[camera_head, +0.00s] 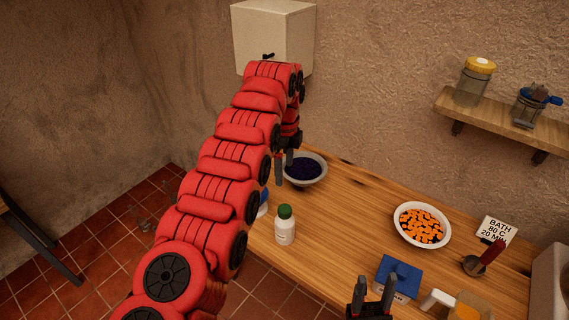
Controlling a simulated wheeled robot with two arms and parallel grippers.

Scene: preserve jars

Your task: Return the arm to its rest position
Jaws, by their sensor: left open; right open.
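My red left arm reaches from the bottom left up to the back left of the table. Its gripper (284,174) points down, open, in front of the bowl of dark berries (306,170) and covers part of it. Nothing shows between its fingers. My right gripper (374,288) is at the bottom centre-right, open and empty. Its fingers point up in the picture, in front of a blue box (399,272) and hide part of it.
A white bottle with a green cap (285,226) stands near the table's left edge. A bowl of orange pieces (422,226), a sign (496,231) and a red-handled tool (484,259) are to the right. A shelf (500,122) holds two jars. The mid-table is clear.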

